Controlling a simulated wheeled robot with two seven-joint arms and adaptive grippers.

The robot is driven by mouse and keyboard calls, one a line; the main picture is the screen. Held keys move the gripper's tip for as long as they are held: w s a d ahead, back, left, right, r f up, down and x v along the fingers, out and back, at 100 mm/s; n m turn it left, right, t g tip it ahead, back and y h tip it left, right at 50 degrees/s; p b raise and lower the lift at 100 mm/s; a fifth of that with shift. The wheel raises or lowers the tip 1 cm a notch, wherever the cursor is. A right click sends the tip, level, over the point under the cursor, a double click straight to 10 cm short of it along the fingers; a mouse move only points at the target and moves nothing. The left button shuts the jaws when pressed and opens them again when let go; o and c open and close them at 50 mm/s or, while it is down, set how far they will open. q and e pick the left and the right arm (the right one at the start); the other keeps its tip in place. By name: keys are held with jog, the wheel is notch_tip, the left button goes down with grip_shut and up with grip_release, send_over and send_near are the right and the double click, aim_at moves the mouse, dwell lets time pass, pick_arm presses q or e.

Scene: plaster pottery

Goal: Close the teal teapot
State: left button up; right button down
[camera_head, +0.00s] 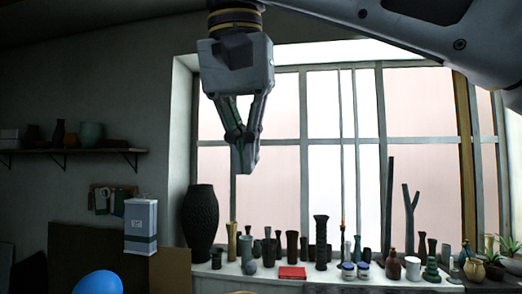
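I cannot make out a teal teapot or its lid in the head view. My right gripper (244,166) hangs high in front of the window, pointing down, with its arm coming in from the upper right. Its two fingertips are together, and I see nothing held between them. It is well above the pottery in the picture. My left gripper is not in view.
Several vases and jars stand along the windowsill, with a large black vase (200,222) at its left and a red box (292,272) in the middle. A white canister (140,225), a blue rounded object (98,283) and a wall shelf (75,151) are at left.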

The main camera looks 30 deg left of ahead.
pick_arm(q)
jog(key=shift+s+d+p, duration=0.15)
jog(key=shift+p, duration=0.35)
pick_arm(e)
jog(key=shift+r, duration=0.55)
